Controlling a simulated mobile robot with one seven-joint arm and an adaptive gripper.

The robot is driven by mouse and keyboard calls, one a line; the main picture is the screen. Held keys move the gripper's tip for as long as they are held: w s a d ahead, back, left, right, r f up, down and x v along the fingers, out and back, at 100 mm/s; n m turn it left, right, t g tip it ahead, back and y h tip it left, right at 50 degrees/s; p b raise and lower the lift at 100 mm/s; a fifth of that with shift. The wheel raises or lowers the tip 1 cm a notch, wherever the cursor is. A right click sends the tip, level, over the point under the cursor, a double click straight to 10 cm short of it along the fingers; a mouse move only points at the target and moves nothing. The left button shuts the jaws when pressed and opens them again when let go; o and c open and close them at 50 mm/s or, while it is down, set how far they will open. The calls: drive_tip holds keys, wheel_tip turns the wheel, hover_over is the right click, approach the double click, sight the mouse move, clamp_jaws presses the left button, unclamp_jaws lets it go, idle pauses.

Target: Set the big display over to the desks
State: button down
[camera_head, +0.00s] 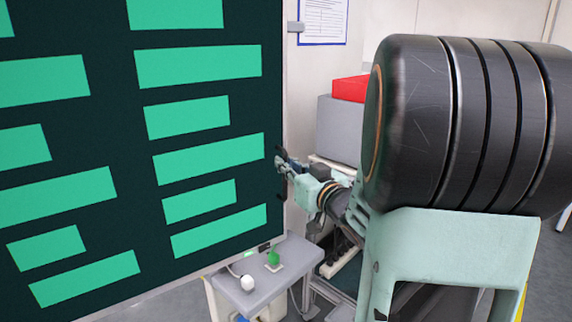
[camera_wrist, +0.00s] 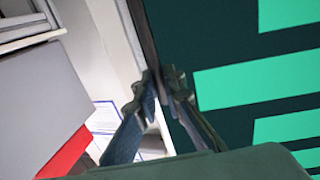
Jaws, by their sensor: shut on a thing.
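The big display (camera_head: 125,110) fills the left of the head view, dark with bright green bars and a pale right edge. My gripper (camera_head: 284,163) is at that right edge, about halfway up the visible part, shut on the display's edge. In the wrist view the display (camera_wrist: 225,110) fills the right side, and my gripper (camera_wrist: 161,82) closes on its thin edge. The display's left and top parts are outside the head view. I cannot make out the desks.
A small grey table (camera_head: 262,285) with a green knob (camera_head: 273,258) and a white knob stands below the display's lower right. A grey box (camera_head: 338,128) with a red bin (camera_head: 349,89) stands behind my gripper. A posted sheet (camera_head: 324,20) hangs on the back wall.

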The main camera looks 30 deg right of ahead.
drive_tip(key=shift+s+f, duration=0.1)
drive_tip(key=shift+f, duration=0.1)
drive_tip(key=c, duration=2.3)
unclamp_jaws()
drive_tip(key=shift+s+a+r, duration=0.1)
drive_tip(key=shift+s+r, duration=0.05)
drive_tip(key=s, duration=0.7)
drive_tip(key=shift+s+d, duration=0.2)
drive_tip(key=shift+s, duration=0.05)
